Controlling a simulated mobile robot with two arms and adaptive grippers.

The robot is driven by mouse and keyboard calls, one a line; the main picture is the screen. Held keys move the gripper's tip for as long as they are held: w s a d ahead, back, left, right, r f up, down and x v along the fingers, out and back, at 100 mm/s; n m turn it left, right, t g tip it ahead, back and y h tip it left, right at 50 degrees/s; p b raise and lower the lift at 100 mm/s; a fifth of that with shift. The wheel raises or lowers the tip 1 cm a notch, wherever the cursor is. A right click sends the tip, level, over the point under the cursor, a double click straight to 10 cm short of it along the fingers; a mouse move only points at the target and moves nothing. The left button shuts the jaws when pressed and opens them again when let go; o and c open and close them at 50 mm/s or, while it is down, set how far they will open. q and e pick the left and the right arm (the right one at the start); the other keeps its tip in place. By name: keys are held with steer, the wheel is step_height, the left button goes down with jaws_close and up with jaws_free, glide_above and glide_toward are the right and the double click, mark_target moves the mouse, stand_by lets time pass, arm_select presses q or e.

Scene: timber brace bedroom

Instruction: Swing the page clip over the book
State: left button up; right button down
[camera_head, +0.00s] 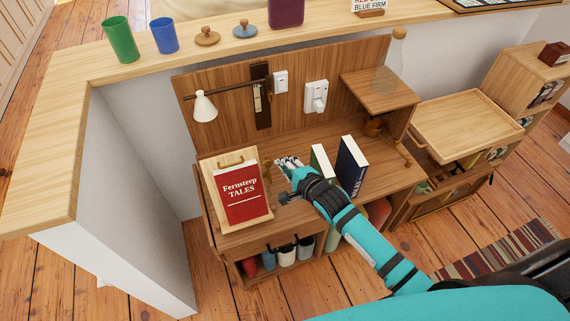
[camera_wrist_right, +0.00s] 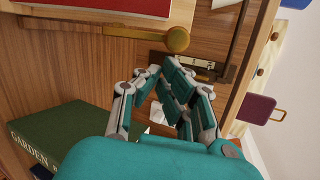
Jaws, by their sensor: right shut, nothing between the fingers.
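The red book "Fernsteep TALES" (camera_head: 241,193) rests tilted on a light wooden bookstand (camera_head: 215,187) at the desk's left. Its edge also shows at the top of the right wrist view (camera_wrist_right: 120,6). The page clip (camera_head: 267,170) appears to be the brass bar with a round knob beside the stand's right edge, clear of the book's cover. In the right wrist view the clip (camera_wrist_right: 150,34) runs alongside the book, its knob just beyond my fingertips. My right gripper (camera_head: 285,163) is shut and empty, right of the clip; contact cannot be told. My left gripper is not in view.
A green book (camera_head: 321,163) and a dark blue book (camera_head: 350,166) stand to the right of my right gripper. A lamp (camera_head: 204,106) hangs above the stand from the wooden back panel (camera_head: 220,85). A raised shelf (camera_head: 380,91) is at the right.

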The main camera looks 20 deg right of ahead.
steer(key=shift+r, duration=0.15)
steer(key=shift+a+n+p, duration=0.2)
steer(key=shift+n+p, duration=0.1)
steer(key=shift+p, duration=0.1)
